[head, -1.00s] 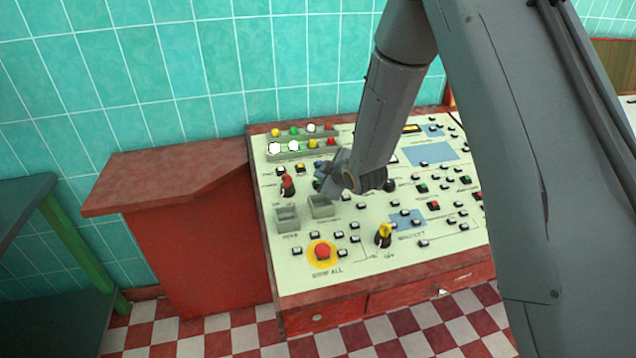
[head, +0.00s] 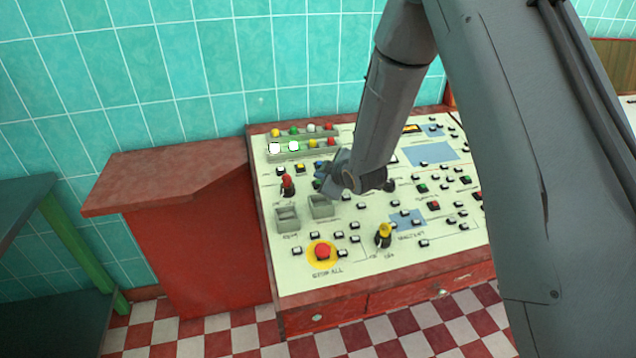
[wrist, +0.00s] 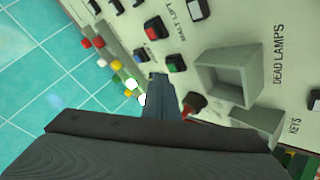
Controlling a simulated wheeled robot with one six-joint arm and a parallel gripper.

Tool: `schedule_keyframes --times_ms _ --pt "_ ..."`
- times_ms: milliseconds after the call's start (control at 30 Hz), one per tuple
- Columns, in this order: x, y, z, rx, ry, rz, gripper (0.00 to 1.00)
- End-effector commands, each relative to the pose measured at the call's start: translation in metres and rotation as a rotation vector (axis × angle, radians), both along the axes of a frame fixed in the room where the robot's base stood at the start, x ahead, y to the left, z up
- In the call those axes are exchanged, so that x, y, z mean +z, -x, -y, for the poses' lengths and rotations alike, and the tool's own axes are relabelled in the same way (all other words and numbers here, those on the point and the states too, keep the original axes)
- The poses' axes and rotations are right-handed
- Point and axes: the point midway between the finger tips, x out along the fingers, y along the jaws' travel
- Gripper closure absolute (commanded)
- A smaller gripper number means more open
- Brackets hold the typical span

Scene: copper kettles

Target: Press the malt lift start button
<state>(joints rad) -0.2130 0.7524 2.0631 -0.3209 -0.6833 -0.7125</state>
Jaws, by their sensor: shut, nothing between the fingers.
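The control panel (head: 340,260) slopes under my gripper. In the wrist view the words MALT LIFT stand beside a red button (wrist: 154,28) and a green button (wrist: 175,63), each in a dark square mount. My gripper (wrist: 160,78) is shut and empty, its narrow tip just left of the green button. I cannot tell whether the tip touches the button or the panel. In the head view my gripper (head: 326,182) is over the panel's upper left part, and these two buttons are mostly hidden there by it.
Two grey open boxes (head: 321,206) (head: 287,218), a red-topped lever (head: 287,185) and a row of coloured lamps (head: 312,143) surround the gripper. A large red button on a yellow disc (head: 322,251) and a yellow-topped switch (head: 384,235) are nearer the front. A tiled wall stands behind.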

Motion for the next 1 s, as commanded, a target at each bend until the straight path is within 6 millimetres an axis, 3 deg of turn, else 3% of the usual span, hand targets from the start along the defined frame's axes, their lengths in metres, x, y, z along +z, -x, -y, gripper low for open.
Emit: schedule_keyframes --times_ms 1000 --pt "-0.01 -0.002 0.0 0.0 0.0 0.0 1.0"
